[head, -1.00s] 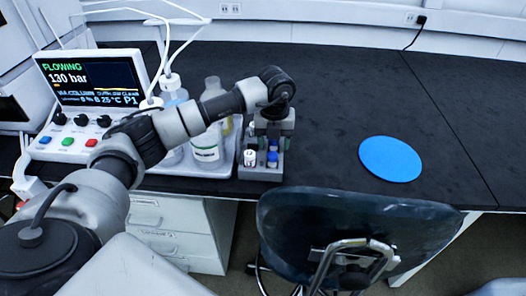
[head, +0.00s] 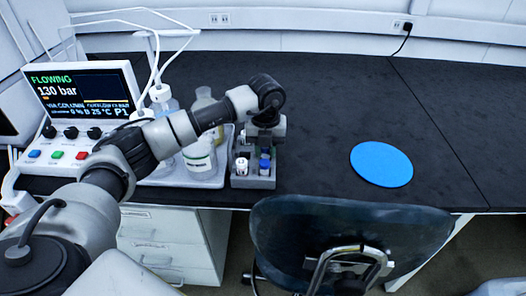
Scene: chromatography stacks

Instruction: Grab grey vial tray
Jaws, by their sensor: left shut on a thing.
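The grey vial tray (head: 254,182) stands on the black bench near its front edge, just right of the bottle tray. It holds a white-capped vial (head: 242,165) and a blue-capped vial (head: 265,164). My left gripper (head: 266,143) points down over the back part of the vial tray and is shut on it. The wrist and gripper body hide the fingertips and the tray's back part. I cannot tell whether the tray is clear of the bench. My right gripper is not in view.
A white tray (head: 209,181) with several bottles stands close left of the vial tray. The instrument (head: 82,105) with a screen is further left. A round blue mat (head: 381,164) lies on the clear right part of the bench. A dark chair (head: 345,235) stands in front.

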